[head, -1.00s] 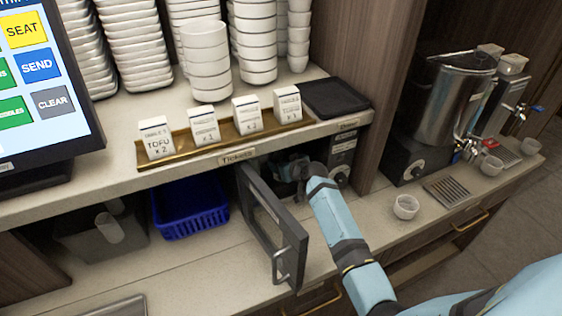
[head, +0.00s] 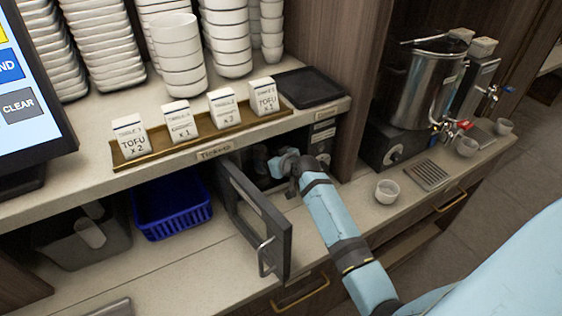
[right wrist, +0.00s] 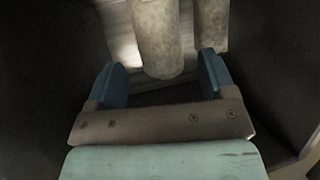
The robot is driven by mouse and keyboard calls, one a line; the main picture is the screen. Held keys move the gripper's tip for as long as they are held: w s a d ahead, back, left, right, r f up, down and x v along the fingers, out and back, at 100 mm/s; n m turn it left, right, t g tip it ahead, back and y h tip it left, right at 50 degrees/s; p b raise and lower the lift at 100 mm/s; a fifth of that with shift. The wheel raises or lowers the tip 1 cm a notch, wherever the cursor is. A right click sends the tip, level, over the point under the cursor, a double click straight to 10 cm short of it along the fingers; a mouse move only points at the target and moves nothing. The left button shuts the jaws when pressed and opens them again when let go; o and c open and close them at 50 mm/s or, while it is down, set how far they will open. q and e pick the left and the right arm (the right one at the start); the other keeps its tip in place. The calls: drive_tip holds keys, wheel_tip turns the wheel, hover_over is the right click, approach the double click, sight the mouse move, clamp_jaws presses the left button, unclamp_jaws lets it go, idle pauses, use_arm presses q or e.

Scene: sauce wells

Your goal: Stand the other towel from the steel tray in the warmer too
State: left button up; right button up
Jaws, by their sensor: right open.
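The warmer stands under the counter with its dark door (head: 243,200) swung open. My right arm reaches into its opening, and the right gripper is mostly hidden there in the head view. In the right wrist view, my right gripper (right wrist: 164,68) is open inside a dark space. One pale rolled towel (right wrist: 158,38) stands upright between or just beyond the fingers; I cannot tell whether they touch it. A second pale roll (right wrist: 211,24) stands to its right, behind the right finger. A corner of the steel tray (head: 112,308) shows at the bottom edge. My left gripper is out of view.
A blue basket (head: 172,212) and a grey bin (head: 75,245) sit left of the warmer door. Ticket blocks stand on a brass tray (head: 140,158) above. A small white cup (head: 387,191) stands on the counter right of my arm. Stacked bowls stand behind.

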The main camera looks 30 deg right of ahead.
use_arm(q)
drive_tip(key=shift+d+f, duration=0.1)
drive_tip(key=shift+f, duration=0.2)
use_arm(e)
drive_tip(key=v, duration=0.7)
drive_tip(key=shift+s+r, duration=0.2)
drive_tip(key=shift+s, duration=0.05)
